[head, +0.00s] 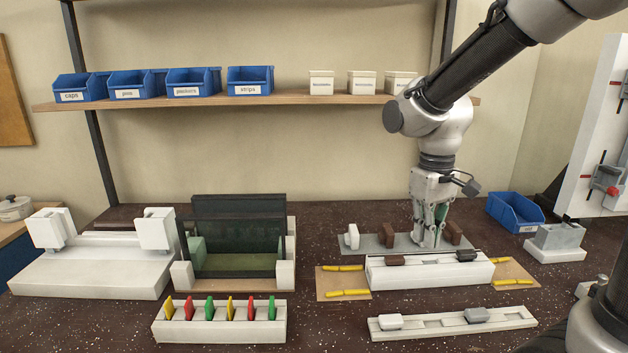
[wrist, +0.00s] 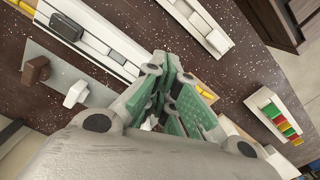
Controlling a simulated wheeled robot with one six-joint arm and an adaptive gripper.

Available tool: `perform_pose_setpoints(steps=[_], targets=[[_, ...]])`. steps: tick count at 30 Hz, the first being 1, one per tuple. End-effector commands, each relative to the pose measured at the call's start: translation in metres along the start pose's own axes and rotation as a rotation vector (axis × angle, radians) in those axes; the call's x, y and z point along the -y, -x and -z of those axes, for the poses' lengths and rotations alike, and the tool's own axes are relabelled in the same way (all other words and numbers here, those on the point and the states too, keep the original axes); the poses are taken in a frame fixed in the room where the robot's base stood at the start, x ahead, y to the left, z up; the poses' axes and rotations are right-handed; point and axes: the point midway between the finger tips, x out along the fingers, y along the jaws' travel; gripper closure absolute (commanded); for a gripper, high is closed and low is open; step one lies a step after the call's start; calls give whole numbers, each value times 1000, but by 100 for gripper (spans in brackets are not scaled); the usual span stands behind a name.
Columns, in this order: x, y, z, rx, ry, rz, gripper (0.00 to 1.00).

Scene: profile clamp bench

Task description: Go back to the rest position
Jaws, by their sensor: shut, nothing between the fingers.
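My gripper (head: 430,232) points down at the right of the bench in the head view, over or just behind the grey plate (head: 378,246). In the wrist view its green-padded fingers (wrist: 172,112) are together with nothing between them. On the grey plate stand a white block (head: 352,237) at the left and brown blocks (head: 453,233) beside the fingers. I cannot tell whether the fingertips touch the plate.
A slotted rack (head: 220,327) with coloured tabs and a white rail (head: 452,322) lie at the front. A dark-panelled fixture (head: 238,225) and a white clamp (head: 88,265) stand left. A blue bin (head: 515,211) is right. The shelf (head: 250,101) with bins runs behind my arm.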

Motion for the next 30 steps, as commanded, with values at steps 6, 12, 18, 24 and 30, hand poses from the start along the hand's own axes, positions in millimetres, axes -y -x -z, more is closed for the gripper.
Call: perform_pose_setpoints(steps=[6,12,18,24,30], targets=[[-28,38,-84,-136,-174,-7,100],[-43,60,-144,-293,-308,-33,100],[-52,79,-166,-403,-379,-62,100],[-55,81,-169,-411,-397,-67,100],[-54,81,-168,-411,-395,-67,100]])
